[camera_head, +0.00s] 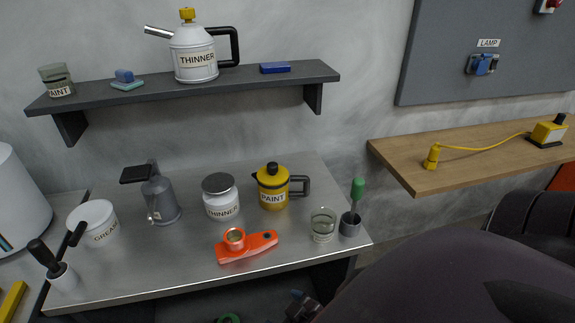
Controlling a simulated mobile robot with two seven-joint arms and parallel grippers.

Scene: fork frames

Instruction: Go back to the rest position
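Neither my left nor my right gripper can be made out in the head view. A large dark rounded form, which seems to be part of my own body, fills the lower right and hides what lies behind it. The metal workbench (150,283) holds a grey oil can (160,200), a white grease tub (93,224), a thinner jar (221,197), a yellow paint can (272,190), an orange tool (247,248), a glass jar (323,225) and a grey cup (349,225) with a green-handled tool (357,190).
A dark wall shelf (150,94) carries a thinner can (194,55), a paint jar (57,80) and blue blocks. A wooden shelf (470,160) at right holds a yellow corded device (547,132). A small dark item (301,306) below the bench front is unclear.

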